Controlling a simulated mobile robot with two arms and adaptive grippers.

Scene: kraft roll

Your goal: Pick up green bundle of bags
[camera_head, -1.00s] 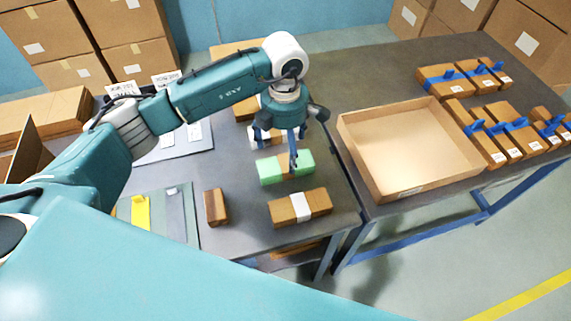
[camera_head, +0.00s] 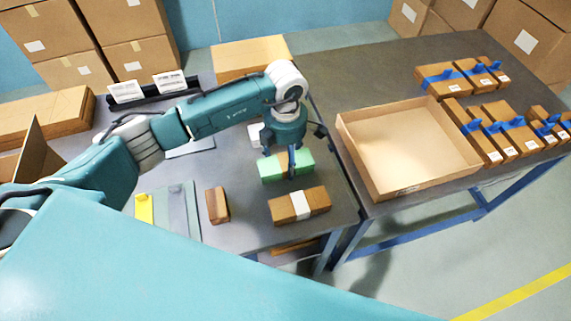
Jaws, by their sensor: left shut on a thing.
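The green bundle of bags (camera_head: 271,170) lies on the grey table, behind a brown bundle with a white band (camera_head: 299,206). My left gripper (camera_head: 291,165) reaches down over the green bundle's right half and is shut on it. One blue finger shows against the bundle's near side; the other finger is hidden behind the bundle and the wrist. The bundle looks level, and I cannot tell whether it is clear of the table. My right gripper is not in view.
An open cardboard tray (camera_head: 408,150) stands on the right-hand table. Several brown bundles with blue bands (camera_head: 500,130) lie beyond it. A small brown block (camera_head: 217,205) lies left of the white-banded bundle. A yellow piece (camera_head: 144,208) lies further left.

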